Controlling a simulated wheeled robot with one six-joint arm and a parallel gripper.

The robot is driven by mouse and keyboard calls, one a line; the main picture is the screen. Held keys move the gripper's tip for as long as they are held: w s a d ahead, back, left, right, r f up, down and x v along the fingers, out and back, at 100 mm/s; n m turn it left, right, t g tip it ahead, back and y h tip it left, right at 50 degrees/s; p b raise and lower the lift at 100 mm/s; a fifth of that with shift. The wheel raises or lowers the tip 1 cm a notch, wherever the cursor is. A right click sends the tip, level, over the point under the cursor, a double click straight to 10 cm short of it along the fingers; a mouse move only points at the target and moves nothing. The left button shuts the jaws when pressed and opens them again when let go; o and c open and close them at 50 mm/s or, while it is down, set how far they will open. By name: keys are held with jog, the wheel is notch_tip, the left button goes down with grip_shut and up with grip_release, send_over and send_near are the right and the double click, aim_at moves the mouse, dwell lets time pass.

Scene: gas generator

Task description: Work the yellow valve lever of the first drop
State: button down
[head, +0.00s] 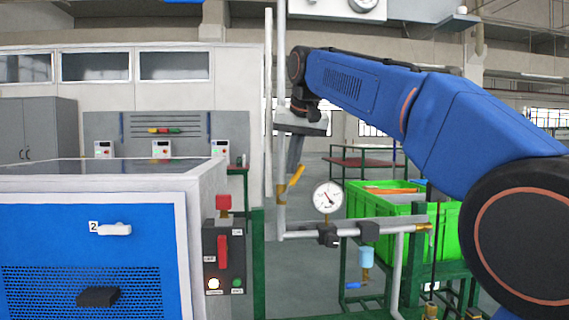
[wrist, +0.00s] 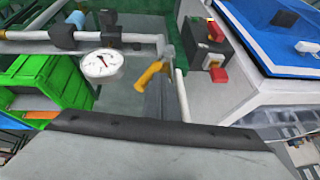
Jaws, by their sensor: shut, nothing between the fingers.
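The yellow valve lever (head: 296,175) sits on the grey vertical pipe (head: 281,150) of the first drop, slanting up and to the right from its valve body. It also shows in the wrist view (wrist: 149,74), tilted, next to the pipe. My gripper (head: 293,172) is shut and empty, pointing down right beside the lever. In the wrist view its dark fingers (wrist: 156,96) end just by the lever; I cannot tell whether they touch it. The fingers partly hide the lever's surroundings.
A round pressure gauge (head: 327,197) and a horizontal pipe (head: 370,229) lie just right of and below the lever. Green bins (head: 430,215) stand behind. The blue-fronted generator (head: 90,250) and a dark switch box (head: 223,255) stand at the left.

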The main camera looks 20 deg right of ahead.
aim_at(300, 171)
jog(key=d+y, duration=0.1)
jog(key=d, duration=0.1)
jog(key=f+y, duration=0.1)
jog(key=shift+s+d+m+t+y, duration=0.25)
jog(key=shift+d+m+t+y, duration=0.05)
jog(key=shift+d+m, duration=0.1)
jog(key=shift+s+d+f+m+t+y, duration=0.1)
jog(key=shift+d+f+m+t+y, duration=0.25)
jog(key=shift+d+f+y, duration=0.55)
jog(key=shift+s+d+f+m+t+y, duration=0.15)
jog(key=shift+d+f+m+t+y, duration=0.15)
jog(key=shift+d+f+y, duration=0.65)
jog(key=shift+s+d+f+m+t+y, duration=0.1)
jog(key=shift+d+f+m+t+y, duration=0.3)
jog(key=shift+f+y, duration=0.85)
jog(key=shift+d, duration=0.1)
